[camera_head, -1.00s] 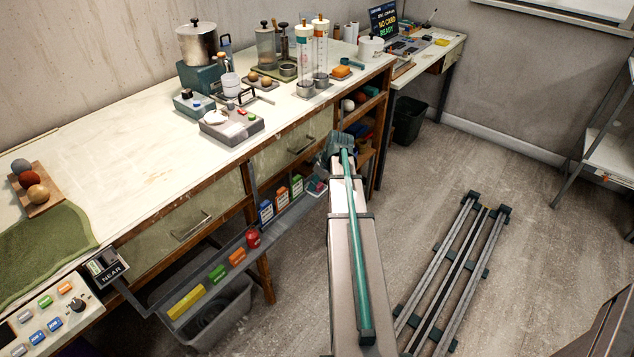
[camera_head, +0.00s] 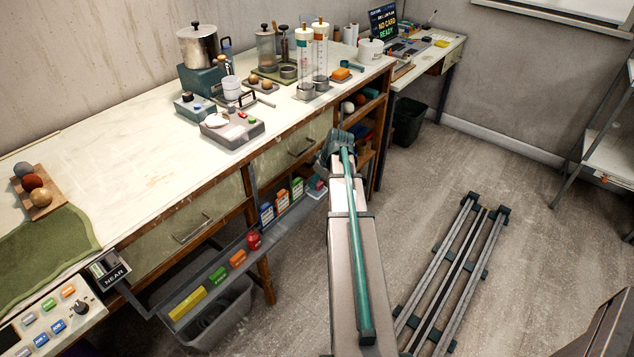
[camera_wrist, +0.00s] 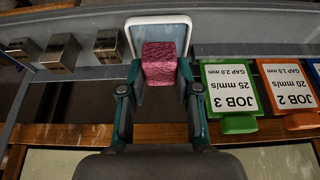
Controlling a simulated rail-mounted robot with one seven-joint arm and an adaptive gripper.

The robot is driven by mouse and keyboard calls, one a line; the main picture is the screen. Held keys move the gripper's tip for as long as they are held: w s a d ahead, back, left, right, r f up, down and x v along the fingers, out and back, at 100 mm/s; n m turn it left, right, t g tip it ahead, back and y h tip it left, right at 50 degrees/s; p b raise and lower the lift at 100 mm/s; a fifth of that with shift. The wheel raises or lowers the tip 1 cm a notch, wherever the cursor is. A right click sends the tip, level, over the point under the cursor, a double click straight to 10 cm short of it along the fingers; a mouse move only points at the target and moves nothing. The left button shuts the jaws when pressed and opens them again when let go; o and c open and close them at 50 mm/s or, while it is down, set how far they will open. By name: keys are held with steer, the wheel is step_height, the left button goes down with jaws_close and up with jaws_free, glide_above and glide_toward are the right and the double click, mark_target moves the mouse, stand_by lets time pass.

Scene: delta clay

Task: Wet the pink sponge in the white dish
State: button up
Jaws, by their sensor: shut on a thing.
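The pink sponge (camera_wrist: 160,63) is a small textured block between the two fingers of my gripper (camera_wrist: 160,72) in the wrist view. The gripper is shut on it. The white dish (camera_wrist: 158,21) has a rounded rim and a pale bluish inside, and lies behind and under the sponge in that view. I cannot tell whether the sponge touches the dish's floor.
The grey shelf (camera_head: 220,263) runs along the workbench (camera_head: 130,160) front. A green JOB 3 card (camera_wrist: 231,88) and an orange JOB 2 card (camera_wrist: 288,85) stand right of the dish in the wrist view. Several metal blocks (camera_wrist: 61,52) lie to the left.

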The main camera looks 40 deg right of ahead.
steer(key=shift+r+p, duration=1.35)
steer(key=shift+r, duration=1.25)
